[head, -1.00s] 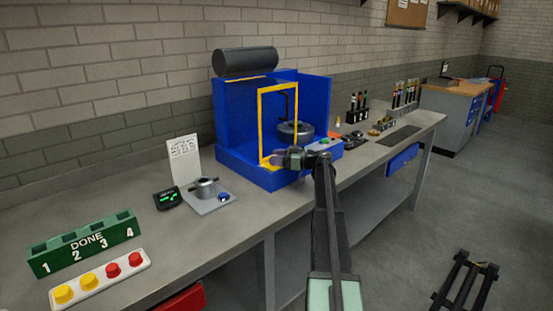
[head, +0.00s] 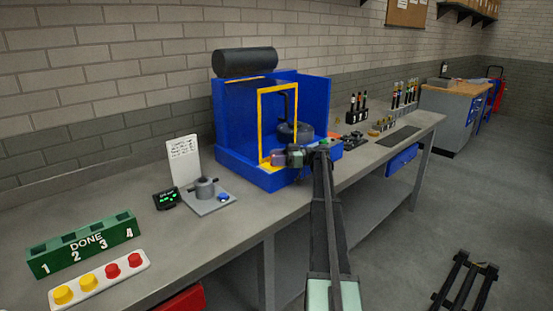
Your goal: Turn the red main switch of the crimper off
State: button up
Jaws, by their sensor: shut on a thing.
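The crimper (head: 245,174) is the blue machine on the bench, with a dark cylinder on top and a yellow-framed guard (head: 261,115) at its front. A green button (head: 324,143) shows on its right front. My gripper (head: 279,158) is at the crimper's front, by the lower edge of the yellow frame, with its fingers pointing left. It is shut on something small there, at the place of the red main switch. The switch itself is hidden by the fingers and too small to make out, so its position cannot be read.
Left of the crimper stand a grey fixture (head: 206,188), a small display (head: 167,199), a green DONE rack (head: 85,244) and a white strip (head: 100,280) with yellow and red caps. Tool racks (head: 357,108) stand to the right. The bench front is clear.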

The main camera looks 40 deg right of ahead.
jog(key=o, duration=0.9)
